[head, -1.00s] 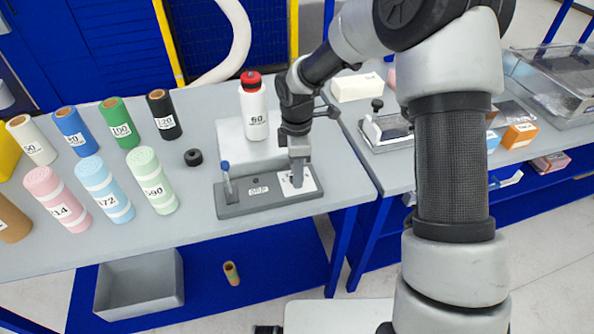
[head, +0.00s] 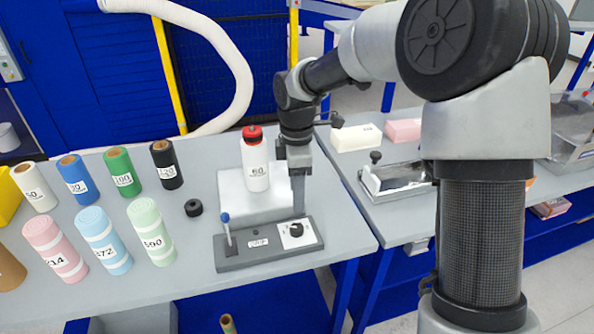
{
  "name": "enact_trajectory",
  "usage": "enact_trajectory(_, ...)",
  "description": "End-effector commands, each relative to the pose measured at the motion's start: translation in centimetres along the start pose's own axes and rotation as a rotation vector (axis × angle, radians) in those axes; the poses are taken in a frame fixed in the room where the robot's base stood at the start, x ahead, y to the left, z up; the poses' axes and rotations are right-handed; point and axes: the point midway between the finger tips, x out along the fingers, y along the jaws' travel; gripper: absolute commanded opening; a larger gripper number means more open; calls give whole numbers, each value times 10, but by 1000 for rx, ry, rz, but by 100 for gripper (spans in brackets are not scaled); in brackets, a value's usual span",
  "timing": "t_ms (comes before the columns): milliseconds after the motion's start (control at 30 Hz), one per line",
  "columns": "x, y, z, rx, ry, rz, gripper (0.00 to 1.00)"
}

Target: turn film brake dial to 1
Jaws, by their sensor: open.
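The film brake dial (head: 296,230) is a small black knob on a white scale plate, at the right end of a grey base (head: 270,253) on the table. The scale marks are too small to read, so I cannot tell its setting. My gripper (head: 298,212) points down just above and behind the dial, with its fingers open. It looks apart from the knob, but the exact gap is hard to tell. A lever with a blue knob (head: 225,217) stands at the left end of the same base.
Several coloured rolls, including a pink one (head: 55,249), stand on the left. A metal tray (head: 395,180) is on the right table.

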Motion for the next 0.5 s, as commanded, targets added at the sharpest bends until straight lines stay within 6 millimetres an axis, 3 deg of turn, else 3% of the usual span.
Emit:
enact_trajectory(33, -13, 1, 0, 1, 0, 5, 48)
enact_trajectory(200, -42, 1, 0, 0, 0, 3, 48)
enact_trajectory(500, -60, 0, 0, 0, 0, -1, 48)
